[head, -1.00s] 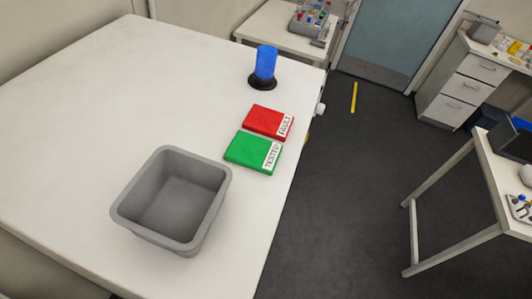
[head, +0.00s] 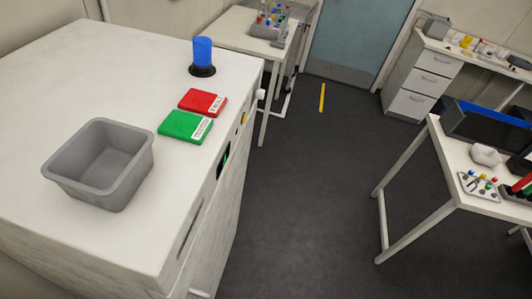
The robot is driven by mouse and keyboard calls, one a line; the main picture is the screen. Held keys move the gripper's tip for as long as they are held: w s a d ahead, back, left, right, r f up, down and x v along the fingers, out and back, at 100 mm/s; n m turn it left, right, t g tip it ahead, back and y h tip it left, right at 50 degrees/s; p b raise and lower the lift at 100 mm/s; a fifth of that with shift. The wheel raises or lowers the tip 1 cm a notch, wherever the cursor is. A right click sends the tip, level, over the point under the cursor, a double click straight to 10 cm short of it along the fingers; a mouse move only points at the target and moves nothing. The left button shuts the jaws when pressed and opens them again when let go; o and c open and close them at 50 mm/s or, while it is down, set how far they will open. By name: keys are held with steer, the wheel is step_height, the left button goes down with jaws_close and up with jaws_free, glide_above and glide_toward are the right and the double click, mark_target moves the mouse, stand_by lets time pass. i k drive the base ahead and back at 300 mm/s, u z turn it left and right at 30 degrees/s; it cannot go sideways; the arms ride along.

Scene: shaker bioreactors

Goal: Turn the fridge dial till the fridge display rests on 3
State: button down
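A large white cabinet (head: 120,255), which looks like the fridge, fills the left of the head view. Its front face shows at a steep slant. A dark panel with a green mark (head: 223,163), perhaps the fridge display, is on that face; I cannot read a number. A small white knob (head: 260,95), perhaps the fridge dial, sticks out near the far end of the face. My gripper is not in view.
On the cabinet top are a grey bin (head: 100,165), a green block (head: 185,126), a red block (head: 203,102) and a blue beacon (head: 202,54). Dark floor (head: 300,200) is open to the right. A white table (head: 490,190) stands beyond it.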

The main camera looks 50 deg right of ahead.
mark_target(260, 94)
steer(key=u, duration=0.05)
steer(key=k, duration=2)
steer(key=z, duration=0.5)
steer(key=i, duration=1)
steer(key=u, duration=0.05)
steer(key=k, duration=0.6)
steer(key=z, duration=0.3)
steer(key=i, duration=1.65)
steer(key=u, duration=0.55)
